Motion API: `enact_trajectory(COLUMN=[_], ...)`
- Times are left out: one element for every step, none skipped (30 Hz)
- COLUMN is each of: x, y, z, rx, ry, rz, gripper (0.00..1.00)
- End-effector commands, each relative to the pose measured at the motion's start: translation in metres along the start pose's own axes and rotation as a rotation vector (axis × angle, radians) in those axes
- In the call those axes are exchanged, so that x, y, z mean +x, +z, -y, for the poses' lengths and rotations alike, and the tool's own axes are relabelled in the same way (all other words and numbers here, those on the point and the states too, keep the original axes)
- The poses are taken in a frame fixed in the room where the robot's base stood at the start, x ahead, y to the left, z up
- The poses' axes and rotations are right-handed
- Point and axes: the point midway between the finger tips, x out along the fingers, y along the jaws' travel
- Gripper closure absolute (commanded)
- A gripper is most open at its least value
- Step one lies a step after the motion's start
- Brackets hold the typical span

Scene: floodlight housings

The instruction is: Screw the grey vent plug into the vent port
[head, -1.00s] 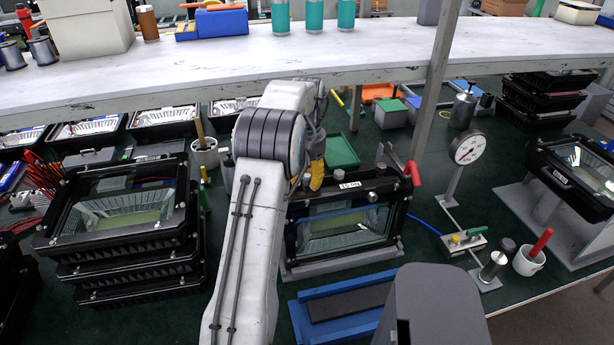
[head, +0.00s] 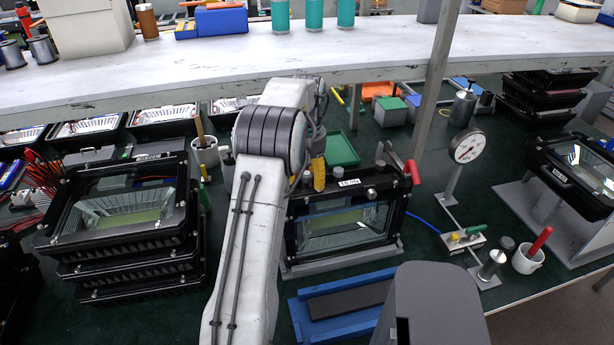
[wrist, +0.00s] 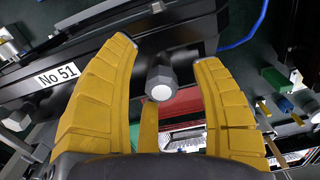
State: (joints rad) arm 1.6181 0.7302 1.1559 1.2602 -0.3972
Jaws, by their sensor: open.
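In the head view my gripper (head: 315,175) is at the upper left of this housing (head: 345,247), partly hidden by my arm.
A red-handled clamp (head: 414,172) stands at the housing's right corner. A blue tray (head: 345,300) lies in front. A dial gauge (head: 468,147) and a white cup (head: 528,260) stand to the right. Stacked housings (head: 120,225) are left. A shelf (head: 220,70) crosses behind.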

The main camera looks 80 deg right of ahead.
Motion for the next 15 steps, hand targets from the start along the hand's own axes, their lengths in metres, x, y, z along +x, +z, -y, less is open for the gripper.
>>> enact_trajectory(x=[-0.007,-0.01,-0.014,-0.017,-0.019,-0.023,-0.026,-0.029,-0.033,-0.035,-0.038,-0.041,-0.044,-0.047,-0.049], y=[0.0,0.0,0.0,0.0,0.0,0.0,0.0,-0.001,-0.001,-0.001,-0.001,-0.001,-0.001,-0.001,-0.001], z=[0.0,0.0,0.0,0.0,0.0,0.0,0.0,0.0,0.0,0.0,0.0,0.0,0.0,0.0,0.0], rx=[0.0,0.0,0.0,0.0,0.0,0.0,0.0,0.0,-0.001,-0.001,-0.001,-0.001,-0.001,-0.001,-0.001], ry=[0.001,0.001,0.001,0.001,0.001,0.001,0.001,0.001,0.001,0.001,0.001,0.001,0.001,0.002,0.002], rz=[-0.001,-0.002,-0.002,-0.002,-0.002,-0.003,-0.003,-0.003,-0.003,-0.003,-0.003,-0.004,-0.004,-0.004,-0.004], gripper=[0.41,0.41,0.41,0.41,0.41,0.41,0.41,0.41,0.41,0.41,0.41,0.41,0.41,0.41,0.41])
